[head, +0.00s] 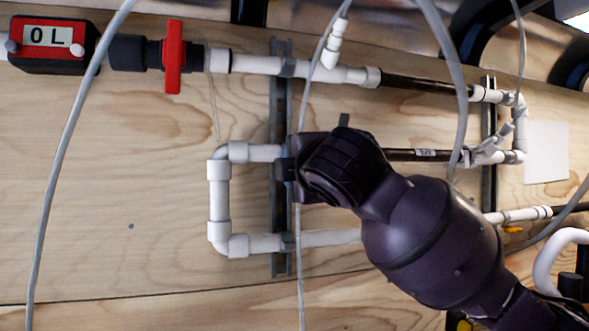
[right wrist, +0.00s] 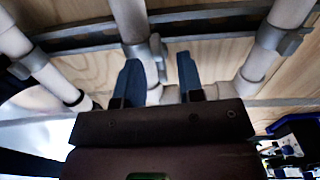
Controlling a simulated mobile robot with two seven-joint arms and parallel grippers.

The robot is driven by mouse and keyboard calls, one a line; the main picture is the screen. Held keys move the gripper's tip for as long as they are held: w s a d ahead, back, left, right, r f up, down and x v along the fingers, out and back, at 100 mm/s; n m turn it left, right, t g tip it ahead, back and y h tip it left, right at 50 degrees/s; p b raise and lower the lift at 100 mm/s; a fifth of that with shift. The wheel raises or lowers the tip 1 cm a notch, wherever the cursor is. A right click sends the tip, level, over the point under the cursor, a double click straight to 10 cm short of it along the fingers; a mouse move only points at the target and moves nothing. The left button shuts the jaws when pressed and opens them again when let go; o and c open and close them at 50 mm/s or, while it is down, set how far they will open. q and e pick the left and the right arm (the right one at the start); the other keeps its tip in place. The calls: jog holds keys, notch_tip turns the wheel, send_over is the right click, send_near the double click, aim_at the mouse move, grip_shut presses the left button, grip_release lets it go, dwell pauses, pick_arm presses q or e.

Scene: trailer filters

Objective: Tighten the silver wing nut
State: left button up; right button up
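My right arm comes in from the right in the head view, and its gripper (head: 285,170) is at the middle white pipe, against the vertical metal strut. In the right wrist view the two dark fingers of my right gripper (right wrist: 160,80) are apart, one on each side of a small silver clamp piece (right wrist: 158,52) on the middle pipe. This piece looks like the silver wing nut, but its wings are not clear. I cannot tell whether the fingers touch it. In the head view my gripper hides this spot. My left gripper is not in view.
White pipes run across the wooden wall (head: 130,180), held by metal struts (head: 281,90). A red valve handle (head: 173,57) and a red meter box (head: 50,45) are at the upper left. Grey hoses (head: 62,165) hang in front.

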jog(key=b+v, duration=0.1)
jog(key=v, duration=0.8)
jog(key=shift+s+d, duration=0.15)
jog(key=shift+s, duration=0.2)
jog(key=w+d+f+m+g, duration=0.1)
jog(key=w+d+f+m, duration=0.2)
jog(key=f, duration=0.7)
jog(key=w+d+f+m+g, duration=0.1)
jog(key=w+d+f+m, duration=0.2)
jog(key=f, duration=0.8)
jog(key=w+d+f+m+g, duration=0.1)
jog(key=w+d+f+m, duration=0.2)
jog(key=f, duration=0.7)
jog(key=s+d+f+m+h, duration=0.1)
jog(key=s+d+f+m, duration=0.15)
jog(key=f, duration=0.75)
jog(key=s+d+f+m+h, duration=0.1)
jog(key=s+d+f+m, duration=0.15)
jog(key=f, duration=0.75)
jog(key=s+d+f+m+g+h, duration=0.1)
jog(key=s+d+f, duration=0.4)
jog(key=s+f, duration=0.5)
jog(key=s+d+f+m+g+h, duration=0.1)
jog(key=s+d+f+m, duration=0.4)
jog(key=s+f, duration=0.5)
jog(key=shift+s+f+m+h, duration=0.25)
jog(key=shift+s+m+h, duration=0.45)
jog(key=shift+s+h, duration=0.2)
